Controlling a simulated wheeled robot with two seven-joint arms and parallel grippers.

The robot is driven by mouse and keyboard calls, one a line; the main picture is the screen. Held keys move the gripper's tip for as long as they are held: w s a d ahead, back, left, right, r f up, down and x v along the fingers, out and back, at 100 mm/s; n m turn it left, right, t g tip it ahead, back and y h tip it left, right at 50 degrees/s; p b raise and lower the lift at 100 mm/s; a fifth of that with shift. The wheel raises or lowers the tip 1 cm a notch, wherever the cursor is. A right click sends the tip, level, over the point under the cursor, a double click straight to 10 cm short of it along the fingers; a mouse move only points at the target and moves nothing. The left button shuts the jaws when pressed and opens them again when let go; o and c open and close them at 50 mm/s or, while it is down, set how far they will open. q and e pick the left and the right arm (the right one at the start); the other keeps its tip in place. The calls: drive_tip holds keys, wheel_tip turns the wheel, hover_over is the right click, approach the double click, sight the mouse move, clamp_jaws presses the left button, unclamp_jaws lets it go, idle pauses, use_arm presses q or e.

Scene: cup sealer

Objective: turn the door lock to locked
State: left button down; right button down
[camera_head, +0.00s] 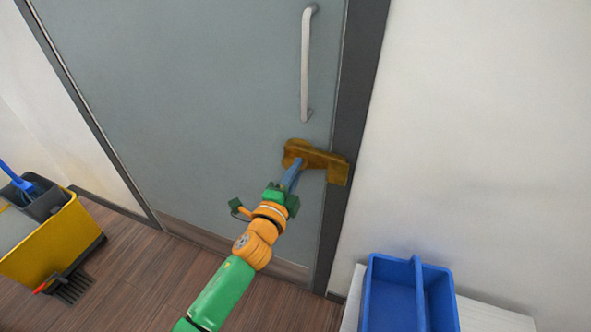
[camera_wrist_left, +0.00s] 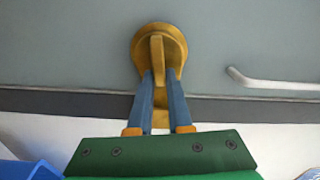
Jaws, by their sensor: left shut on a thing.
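The brass door lock (camera_head: 315,158) sits at the right edge of the grey door (camera_head: 215,100), below the handle, and reaches across onto the dark frame. In the left wrist view the lock's round plate (camera_wrist_left: 177,42) has a raised turn-piece (camera_wrist_left: 157,58), upright in the picture. My left gripper (camera_head: 294,168) is at the lock. In the left wrist view its blue fingers (camera_wrist_left: 160,80) lie on either side of the turn-piece's lower part, shut on it. The fingertips partly hide the plate's lower edge. My right gripper is not in view.
A straight metal handle (camera_head: 306,65) stands on the door above the lock. A blue divided bin (camera_head: 393,295) is on a white surface at lower right. A yellow mop bucket (camera_head: 45,243) stands at left. The wooden floor (camera_head: 140,268) before the door is mostly clear.

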use_arm(q)
drive_tip(key=shift+f+m, duration=0.1)
drive_tip(key=shift+m, duration=0.9)
drive_tip(key=c, duration=0.8)
unclamp_jaws()
drive_tip(key=shift+c, duration=0.2)
drive_tip(key=p+v, duration=0.1)
drive_tip(key=v, duration=0.6)
